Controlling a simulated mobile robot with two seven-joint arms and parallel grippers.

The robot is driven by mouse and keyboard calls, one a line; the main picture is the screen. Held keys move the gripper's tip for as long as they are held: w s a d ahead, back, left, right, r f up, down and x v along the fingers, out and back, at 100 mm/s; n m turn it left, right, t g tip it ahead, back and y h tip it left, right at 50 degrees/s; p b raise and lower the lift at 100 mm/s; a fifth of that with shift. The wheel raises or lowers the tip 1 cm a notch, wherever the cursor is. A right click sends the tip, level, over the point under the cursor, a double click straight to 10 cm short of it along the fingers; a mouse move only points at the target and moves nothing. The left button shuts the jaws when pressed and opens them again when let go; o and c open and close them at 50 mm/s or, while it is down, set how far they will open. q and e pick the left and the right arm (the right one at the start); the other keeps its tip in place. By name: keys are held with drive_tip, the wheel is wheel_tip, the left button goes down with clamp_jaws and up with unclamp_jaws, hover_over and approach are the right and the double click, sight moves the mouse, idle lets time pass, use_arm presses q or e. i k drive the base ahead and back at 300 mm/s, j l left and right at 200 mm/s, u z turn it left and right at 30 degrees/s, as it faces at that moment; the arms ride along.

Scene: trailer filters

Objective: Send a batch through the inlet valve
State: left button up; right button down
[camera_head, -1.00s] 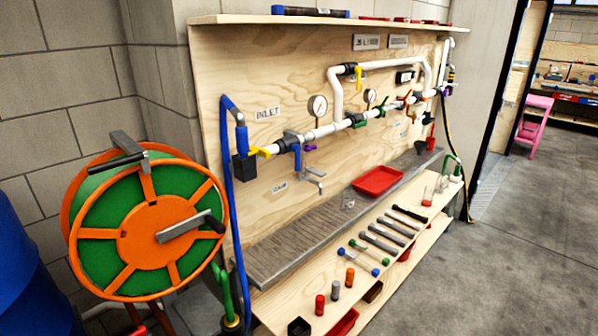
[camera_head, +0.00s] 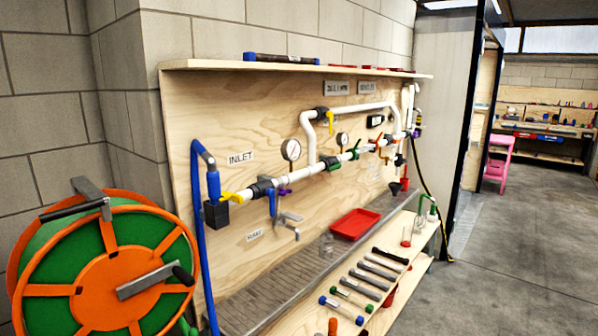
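A blue-handled valve (camera_head: 272,202) hangs below the pipe near a grey tap (camera_head: 288,222). A round gauge (camera_head: 291,150) stands above the pipe. Neither of my grippers shows in the view.
A green and orange hose reel (camera_head: 105,280) stands at the front left, close to the panel. A red tray (camera_head: 355,223) sits on the grey grating (camera_head: 265,295). Dark-handled tools (camera_head: 378,268) lie on the lower shelf. The floor (camera_head: 520,240) on the right is clear.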

sight(270, 192)
drive_tip(key=i+l, duration=0.2)
drive_tip(key=l, duration=0.15)
drive_tip(key=i+l, duration=0.2)
drive_tip(key=l, duration=0.2)
drive_tip(key=i+l, duration=0.2)
drive_tip(key=l, duration=0.15)
drive_tip(key=i+l, duration=0.2)
drive_tip(key=l, duration=0.2)
drive_tip(key=i+l, duration=0.2)
drive_tip(key=l, duration=0.15)
drive_tip(key=i+l, duration=0.2)
drive_tip(key=l, duration=0.2)
drive_tip(key=i+l, duration=0.2)
drive_tip(key=l, duration=0.15)
drive_tip(key=u, duration=1.4)
drive_tip(key=i+j, duration=0.25)
drive_tip(key=j, duration=0.1)
